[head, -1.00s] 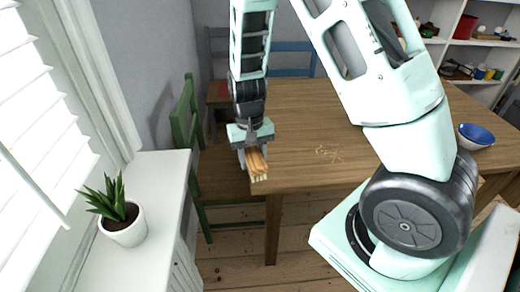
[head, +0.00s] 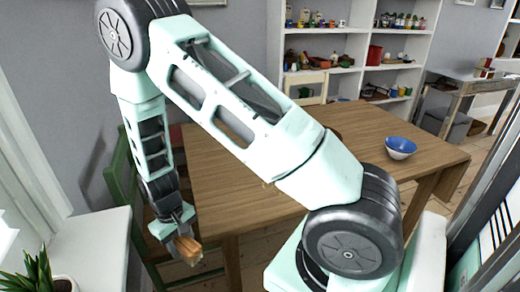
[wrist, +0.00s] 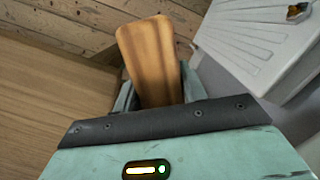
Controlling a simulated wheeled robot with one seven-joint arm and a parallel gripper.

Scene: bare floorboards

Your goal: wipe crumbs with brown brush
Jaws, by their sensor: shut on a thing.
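My gripper (head: 178,225) is shut on the brown brush (head: 187,249) and holds it pointing down, just left of the table's near left corner. In the wrist view the brush's flat brown body (wrist: 150,58) stands up between the fingers, which its body partly hides. The wooden table (head: 225,178) fills the middle of the head view. The crumbs are not clearly visible now; my arm covers the part of the tabletop where they showed earlier.
A white cabinet top (head: 95,243) with a potted plant (head: 35,272) is at left. A green chair (head: 122,190) stands by the table's left side. A blue bowl (head: 400,148) sits near the table's right end. Shelves (head: 349,48) stand behind.

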